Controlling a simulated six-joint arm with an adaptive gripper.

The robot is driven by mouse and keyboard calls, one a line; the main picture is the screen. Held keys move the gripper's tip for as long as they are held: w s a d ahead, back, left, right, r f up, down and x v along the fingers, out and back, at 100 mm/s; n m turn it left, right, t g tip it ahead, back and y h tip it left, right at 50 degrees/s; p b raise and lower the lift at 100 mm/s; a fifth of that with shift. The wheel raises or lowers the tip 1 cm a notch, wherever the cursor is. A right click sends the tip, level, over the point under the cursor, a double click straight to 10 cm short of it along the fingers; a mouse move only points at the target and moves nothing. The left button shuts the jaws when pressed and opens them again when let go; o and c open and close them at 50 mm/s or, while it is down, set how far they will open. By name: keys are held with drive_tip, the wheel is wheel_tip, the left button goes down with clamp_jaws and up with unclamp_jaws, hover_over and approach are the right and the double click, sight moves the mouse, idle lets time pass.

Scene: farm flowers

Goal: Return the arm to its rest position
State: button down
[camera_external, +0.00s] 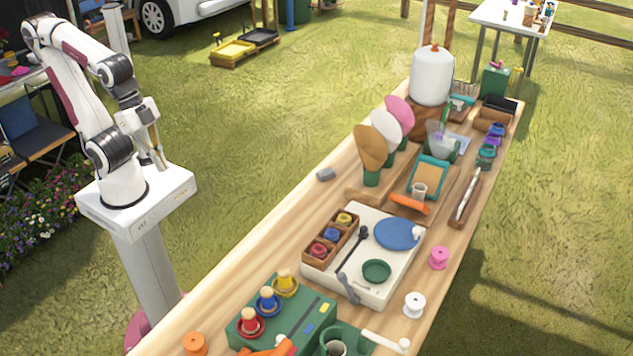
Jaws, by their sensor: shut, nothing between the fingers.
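My arm stands at the left on its white pedestal, folded up and bent over at the top. My gripper (160,160) hangs pointing down just above the right part of the pedestal top (172,188). Its fingers are together and hold nothing. It is well clear of the long wooden table (285,225) to the right, with a gap of grass between them. The exact clearance between the fingertips and the pedestal top is hard to tell.
The table holds a white tray (290,268), a green block with coloured pegs (305,318), upright paddle shapes (370,150), a white canister (432,75) and several spools. A bench with cushions (40,148) and flowers (45,205) lie left of the pedestal.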

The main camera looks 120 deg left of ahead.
drive_tip(key=shift+s+d+r+t, duration=0.1)
drive_tip(key=shift+s+r+t, duration=0.25)
drive_tip(key=shift+r, duration=0.25)
drive_tip(key=shift+s+d+r+t, duration=0.1)
drive_tip(key=shift+s+r+t, duration=0.1)
drive_tip(key=shift+r+t, duration=0.3)
